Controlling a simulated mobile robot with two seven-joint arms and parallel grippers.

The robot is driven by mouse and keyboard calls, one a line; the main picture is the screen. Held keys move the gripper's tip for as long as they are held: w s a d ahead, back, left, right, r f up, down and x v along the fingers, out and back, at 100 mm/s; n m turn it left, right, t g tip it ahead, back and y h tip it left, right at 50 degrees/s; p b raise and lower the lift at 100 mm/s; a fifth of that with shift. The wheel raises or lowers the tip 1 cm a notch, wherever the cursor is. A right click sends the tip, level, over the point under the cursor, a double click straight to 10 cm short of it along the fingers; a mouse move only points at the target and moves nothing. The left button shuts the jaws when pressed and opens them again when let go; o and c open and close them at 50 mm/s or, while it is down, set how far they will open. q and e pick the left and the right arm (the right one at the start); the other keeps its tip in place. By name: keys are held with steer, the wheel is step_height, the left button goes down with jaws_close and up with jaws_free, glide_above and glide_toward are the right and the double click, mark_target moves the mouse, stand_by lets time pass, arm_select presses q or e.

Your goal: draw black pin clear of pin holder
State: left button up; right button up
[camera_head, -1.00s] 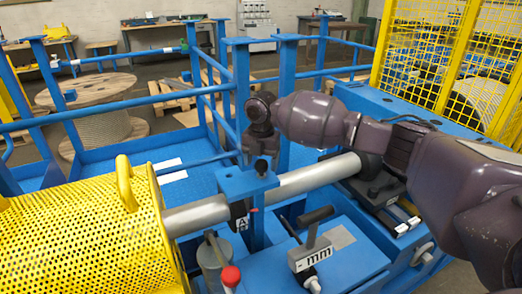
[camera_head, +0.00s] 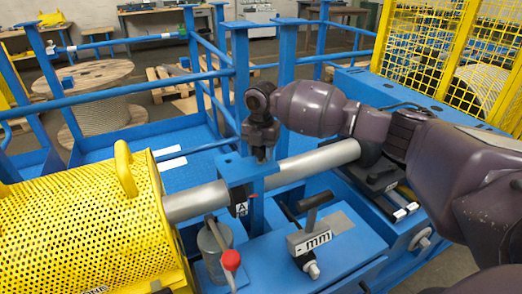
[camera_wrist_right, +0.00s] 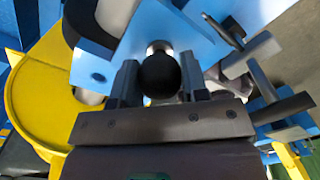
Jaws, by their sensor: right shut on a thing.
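The black pin shows in the right wrist view as a round black knob (camera_wrist_right: 159,75) between the two dark fingers. A pale metal ring or collar shows behind the knob, against a blue plate (camera_wrist_right: 125,45). My right gripper (camera_head: 262,154) points down over the blue block (camera_head: 236,168) on the grey tube, which seems to be the pin holder. The gripper (camera_wrist_right: 158,88) is shut on the black pin. In the head view the pin is mostly hidden by the fingers; how deep it sits cannot be told. My left gripper is not in view.
The grey tube (camera_head: 196,201) runs from the yellow perforated guard (camera_head: 75,225) to the right, under my right arm. A T-handled tool (camera_head: 309,239) and a red-knobbed lever (camera_head: 231,260) stand in front. Blue posts (camera_head: 240,85) rise close behind the gripper.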

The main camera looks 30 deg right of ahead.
steer(key=shift+r, duration=0.65)
steer(key=shift+r+p, duration=0.5)
steer(key=shift+p, duration=0.05)
steer(key=shift+r+p, duration=0.45)
steer(key=shift+r, duration=0.35)
steer(key=shift+r+p, duration=0.5)
steer(key=shift+r, duration=0.35)
steer(key=shift+r+p, duration=1)
steer(key=shift+r, duration=0.5)
steer(key=shift+r+p, duration=0.5)
steer(key=shift+r, duration=0.15)
arm_select(q)
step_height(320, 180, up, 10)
steer(key=p, duration=0.2)
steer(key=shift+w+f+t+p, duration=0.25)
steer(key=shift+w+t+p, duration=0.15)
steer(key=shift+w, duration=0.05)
arm_select(e)
steer(key=shift+r, duration=1.6)
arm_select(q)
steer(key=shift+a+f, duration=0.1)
arm_select(e)
steer(key=shift+w, duration=0.1)
